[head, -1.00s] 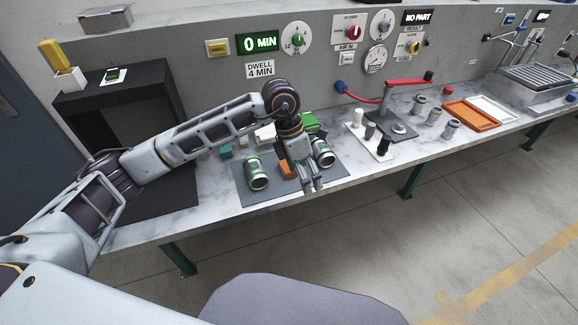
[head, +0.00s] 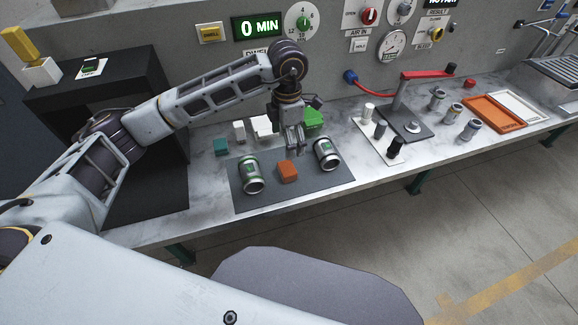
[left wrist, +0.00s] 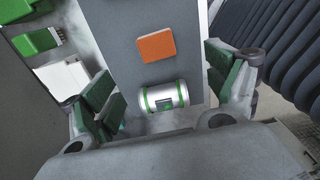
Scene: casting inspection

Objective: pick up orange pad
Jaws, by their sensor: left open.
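The orange pad (head: 287,171) is a small block lying on the grey mat (head: 262,200) between two green-banded cans. In the left wrist view the orange pad (left wrist: 156,46) lies beyond the fingertips, between them from side to side. My left gripper (head: 293,150) is open and empty, above the back part of the mat, behind the pad and apart from it. It also shows in the left wrist view (left wrist: 163,85) with its green finger faces apart. My right gripper is not in view.
One can (head: 251,175) lies left of the pad and another can (head: 326,153) right of it. Teal (head: 221,147), white and green (head: 313,119) items stand behind the mat. A fixture with a red lever (head: 428,75) is further right.

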